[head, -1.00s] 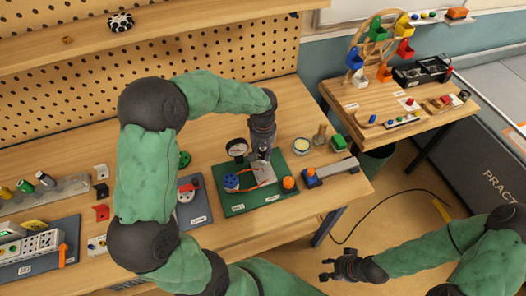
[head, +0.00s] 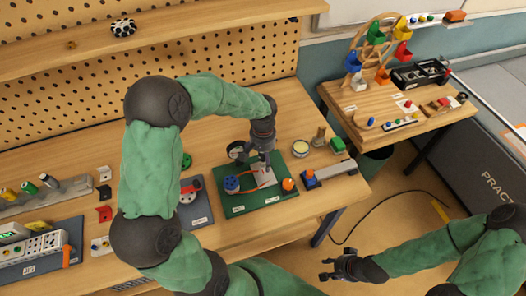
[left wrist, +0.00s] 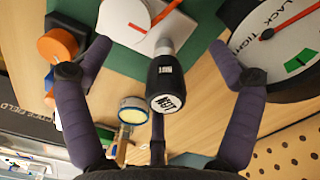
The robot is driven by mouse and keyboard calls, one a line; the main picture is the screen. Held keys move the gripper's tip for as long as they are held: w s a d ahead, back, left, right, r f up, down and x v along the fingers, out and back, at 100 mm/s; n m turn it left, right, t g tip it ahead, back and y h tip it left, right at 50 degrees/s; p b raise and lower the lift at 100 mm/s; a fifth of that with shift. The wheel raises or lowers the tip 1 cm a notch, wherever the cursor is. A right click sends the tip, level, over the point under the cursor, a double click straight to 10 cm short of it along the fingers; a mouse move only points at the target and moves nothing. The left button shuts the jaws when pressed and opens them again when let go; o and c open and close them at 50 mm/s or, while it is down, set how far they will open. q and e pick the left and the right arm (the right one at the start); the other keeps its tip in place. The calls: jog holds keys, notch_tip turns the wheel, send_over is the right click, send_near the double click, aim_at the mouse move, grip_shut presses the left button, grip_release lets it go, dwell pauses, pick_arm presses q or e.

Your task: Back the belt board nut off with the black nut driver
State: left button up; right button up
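The green belt board (head: 262,200) lies on the bench, with a blue pulley (head: 231,184), an orange belt and an orange knob (head: 288,184). The black nut driver (left wrist: 165,78) stands on the board's grey plate, its metal shaft down; the nut itself is hidden. My left gripper (head: 262,160) is over the board. In the left wrist view its fingers (left wrist: 157,55) are spread either side of the driver with gaps, not touching it. The slack/tight dial (left wrist: 285,45) is beside the right finger. My right gripper (head: 328,268) looks open and empty, away from the bench.
A round yellow-topped tin (head: 300,148) and a green block (head: 337,144) stand behind the board's right side. A grey bar with a blue block (head: 311,178) lies to its right. A board with a red-and-white part (head: 196,208) lies close to its left.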

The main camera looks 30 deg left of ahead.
pick_arm(q)
jog(key=m, duration=0.2)
jog(key=r+m+p, duration=0.1)
jog(key=shift+w+a+r+m+p, duration=0.1)
jog(key=shift+w+a+m+p, duration=0.1)
jog(key=shift+m+p, duration=0.15)
jog(key=shift+w+m, duration=0.25)
jog(key=shift+m, duration=0.3)
jog(key=shift+w+a+f+m+p, duration=0.1)
jog(key=shift+w+f+m+p, duration=0.25)
jog(key=shift+m+p, duration=0.2)
jog(key=shift+f+m, duration=0.1)
jog(key=shift+m, duration=0.55)
jog(key=shift+s+m+p, duration=0.2)
jog(key=shift+m+p, duration=0.15)
jog(key=shift+m, duration=0.05)
jog(key=shift+s, duration=0.2)
jog(key=shift+w, duration=0.1)
